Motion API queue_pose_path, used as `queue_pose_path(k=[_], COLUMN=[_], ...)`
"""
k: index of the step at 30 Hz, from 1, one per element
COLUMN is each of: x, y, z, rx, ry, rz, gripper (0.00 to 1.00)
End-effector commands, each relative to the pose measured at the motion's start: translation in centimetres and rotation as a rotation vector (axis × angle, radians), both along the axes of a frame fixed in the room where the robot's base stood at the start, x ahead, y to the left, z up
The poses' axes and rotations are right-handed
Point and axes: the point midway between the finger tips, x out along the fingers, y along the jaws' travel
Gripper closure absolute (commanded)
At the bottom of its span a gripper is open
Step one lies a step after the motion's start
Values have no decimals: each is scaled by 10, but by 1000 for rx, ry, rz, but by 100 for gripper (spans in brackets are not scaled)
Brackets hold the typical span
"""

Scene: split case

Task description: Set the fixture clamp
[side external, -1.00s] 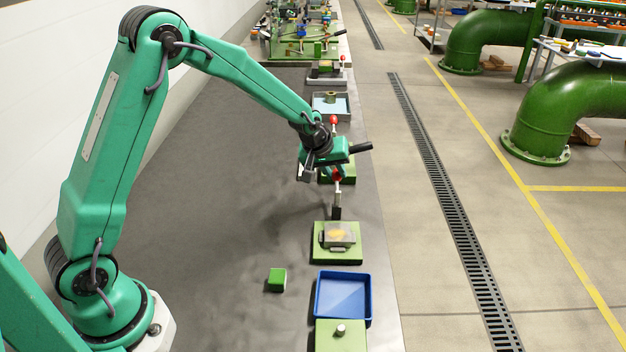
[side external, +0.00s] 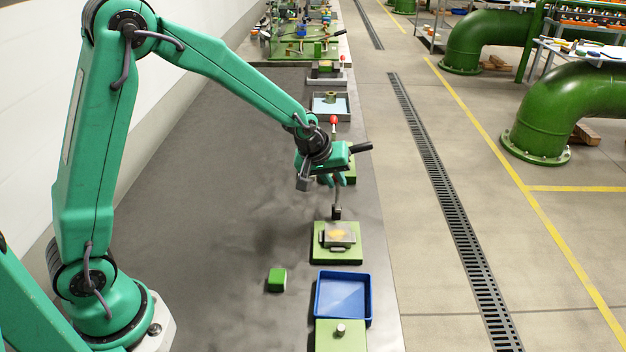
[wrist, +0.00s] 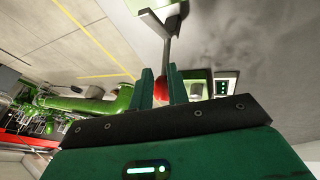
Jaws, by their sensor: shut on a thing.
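The fixture clamp stands on a green base plate (side external: 320,257) in the side external view, with a pale, see-through block (side external: 338,234) showing orange on top. The clamp's grey lever (side external: 337,200) rises from the far edge of this fixture, close to upright. My gripper (side external: 338,181) is at the lever's top end, shut on its red knob, which the fingers hide in this view. In the wrist view the red knob (wrist: 160,90) sits between the two green fingers of my gripper (wrist: 162,84), and the lever (wrist: 167,52) runs up from it to the fixture.
A blue tray (side external: 319,312) lies nearer than the fixture, with a green plate and peg (side external: 340,332) before it. A small green block (side external: 277,279) lies to the left. Another red-knobbed station (side external: 333,121) stands behind my gripper. The dark bench at left is clear.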

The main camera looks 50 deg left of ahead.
Motion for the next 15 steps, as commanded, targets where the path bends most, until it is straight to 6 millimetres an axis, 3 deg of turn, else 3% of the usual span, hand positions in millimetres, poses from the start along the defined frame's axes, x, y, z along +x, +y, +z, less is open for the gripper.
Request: queue_pose_path(k=[1, 8, 15], x=[-1, 2, 2], y=[-3, -1, 0], z=[0, 2, 2], rx=[-1, 0, 1], ry=[-3, -8, -11], rz=[-5, -2, -2], gripper=[100, 56, 56])
